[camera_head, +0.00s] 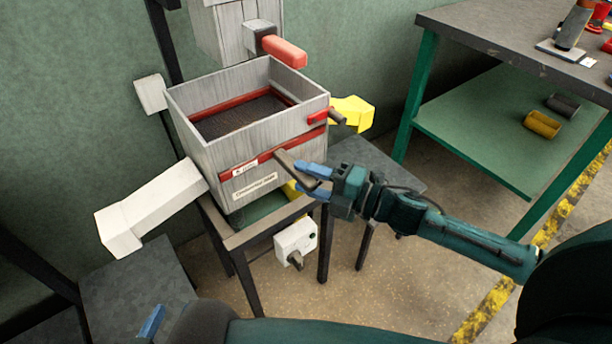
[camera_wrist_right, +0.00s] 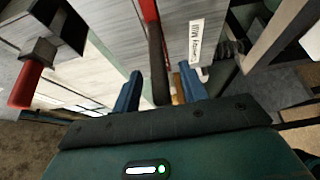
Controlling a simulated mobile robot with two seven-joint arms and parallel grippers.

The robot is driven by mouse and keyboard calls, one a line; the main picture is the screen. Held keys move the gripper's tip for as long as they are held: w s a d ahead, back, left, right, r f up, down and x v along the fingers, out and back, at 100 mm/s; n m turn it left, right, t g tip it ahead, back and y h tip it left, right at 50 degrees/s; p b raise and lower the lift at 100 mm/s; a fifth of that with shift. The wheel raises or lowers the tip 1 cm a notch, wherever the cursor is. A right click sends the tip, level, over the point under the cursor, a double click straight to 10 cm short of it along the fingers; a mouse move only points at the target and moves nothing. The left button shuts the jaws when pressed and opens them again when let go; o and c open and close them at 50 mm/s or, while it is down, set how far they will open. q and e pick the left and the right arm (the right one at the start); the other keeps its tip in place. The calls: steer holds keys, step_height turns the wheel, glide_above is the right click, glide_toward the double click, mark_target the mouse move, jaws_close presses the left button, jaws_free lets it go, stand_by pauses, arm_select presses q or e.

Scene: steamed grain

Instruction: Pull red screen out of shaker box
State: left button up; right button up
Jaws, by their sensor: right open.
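The grey wooden shaker box (camera_head: 272,138) stands on a dark-legged stand. The red screen (camera_head: 240,161) shows as a red strip across the front face, with a red-edged dark mesh inside the box. A dark handle (camera_head: 296,166) juts from its front; in the right wrist view the handle (camera_wrist_right: 157,68) lies between the fingers. My right gripper (camera_head: 316,178) is open at the handle, its blue fingers (camera_wrist_right: 160,88) on either side; I cannot tell whether they touch it. My left gripper (camera_head: 152,321) shows only a blue fingertip at the bottom left; its jaws are hidden.
White chutes (camera_head: 150,207) and a yellow spout (camera_head: 354,112) stick out from the box. A white switch box (camera_head: 296,240) hangs below its front. A green-legged workbench (camera_head: 520,40) stands at the right, with open floor (camera_head: 420,290) before it.

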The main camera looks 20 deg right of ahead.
steer(key=shift+w+a, duration=0.25)
steer(key=shift+a, duration=0.05)
steer(key=shift+c, duration=0.3)
jaws_close()
stand_by(0.5)
